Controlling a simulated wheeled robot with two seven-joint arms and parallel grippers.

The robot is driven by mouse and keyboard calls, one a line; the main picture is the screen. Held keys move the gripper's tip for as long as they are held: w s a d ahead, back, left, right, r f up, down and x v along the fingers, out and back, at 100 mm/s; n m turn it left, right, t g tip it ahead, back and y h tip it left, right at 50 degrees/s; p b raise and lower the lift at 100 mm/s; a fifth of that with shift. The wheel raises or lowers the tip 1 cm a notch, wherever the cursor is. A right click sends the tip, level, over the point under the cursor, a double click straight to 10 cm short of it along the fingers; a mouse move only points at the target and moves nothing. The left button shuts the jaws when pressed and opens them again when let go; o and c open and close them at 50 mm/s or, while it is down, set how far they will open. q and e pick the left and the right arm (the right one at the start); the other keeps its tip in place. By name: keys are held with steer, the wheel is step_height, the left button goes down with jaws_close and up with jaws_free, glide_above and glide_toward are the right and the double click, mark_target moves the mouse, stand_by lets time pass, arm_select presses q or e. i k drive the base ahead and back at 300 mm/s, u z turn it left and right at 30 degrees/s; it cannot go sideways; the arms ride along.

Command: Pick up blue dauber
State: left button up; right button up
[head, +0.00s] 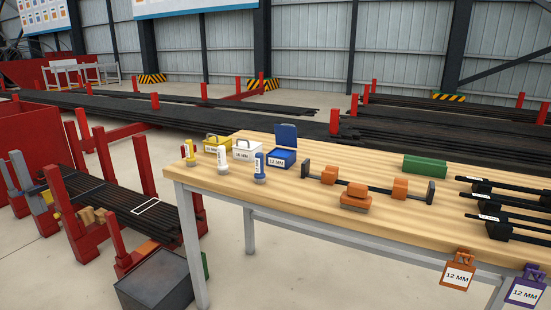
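The blue dauber (260,167) stands upright on the wooden table (330,213), toward its left end. It is a small bottle with a blue and white body and a pale base. A white dauber (222,160) stands to its left, and a yellow dauber (189,153) stands farther left near the table corner. An open blue box (283,157) sits just behind and to the right of the blue dauber. Neither of my grippers shows in the head view.
Yellow (216,144) and white (246,150) boxes stand behind the daubers. An orange clamp fixture (356,197) and a green block (424,165) are to the right. Dark bars (500,205) lie at the right end. A red rack (110,215) stands left of the table.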

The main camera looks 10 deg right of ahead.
mark_target(259, 176)
steer(key=z, duration=2.2)
steer(key=i, duration=1.25)
steer(key=u, duration=0.4)
